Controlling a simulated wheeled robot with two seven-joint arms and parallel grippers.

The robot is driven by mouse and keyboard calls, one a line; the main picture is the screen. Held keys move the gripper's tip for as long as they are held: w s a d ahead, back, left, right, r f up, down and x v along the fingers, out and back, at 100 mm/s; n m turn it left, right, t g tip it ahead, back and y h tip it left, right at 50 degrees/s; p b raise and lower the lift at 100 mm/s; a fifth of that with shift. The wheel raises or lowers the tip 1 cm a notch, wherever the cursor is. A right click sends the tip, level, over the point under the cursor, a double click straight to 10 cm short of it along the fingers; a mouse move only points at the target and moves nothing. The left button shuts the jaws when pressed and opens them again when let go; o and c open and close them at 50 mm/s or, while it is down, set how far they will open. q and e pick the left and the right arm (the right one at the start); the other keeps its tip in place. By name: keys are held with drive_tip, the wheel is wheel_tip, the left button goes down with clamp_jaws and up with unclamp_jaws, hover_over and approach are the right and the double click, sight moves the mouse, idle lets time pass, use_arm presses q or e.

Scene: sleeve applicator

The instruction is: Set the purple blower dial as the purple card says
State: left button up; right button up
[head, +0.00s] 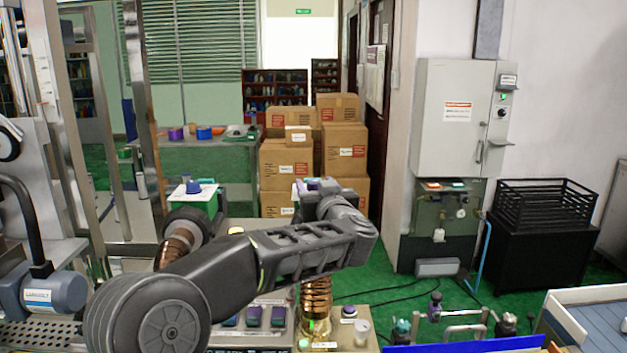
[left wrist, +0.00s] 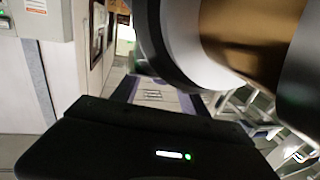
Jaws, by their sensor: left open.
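My left arm reaches in from the left in the head view, bends at its elbow and hangs down with a brass-coloured link. My left gripper (head: 316,340) is at the lower end of that link, near the bottom edge; it is open, and its fingertips are hard to make out. A row of small purple and blue pieces (head: 253,316) sits in a grey panel just left of it, partly behind my arm. I cannot tell whether a purple dial or purple card is among them. The left wrist view shows mostly my own dark housing and brass link. My right gripper is not seen.
A small purple-topped piece (head: 349,310) and a white cup (head: 362,333) stand just right of my left gripper. A blue-edged fixture (head: 465,343) lies farther right. Stacked cartons (head: 343,152) and a grey wall cabinet (head: 457,118) stand beyond. Green floor lies between.

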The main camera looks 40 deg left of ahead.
use_arm(q)
drive_tip(key=shift+x, duration=1.25)
clamp_jaws()
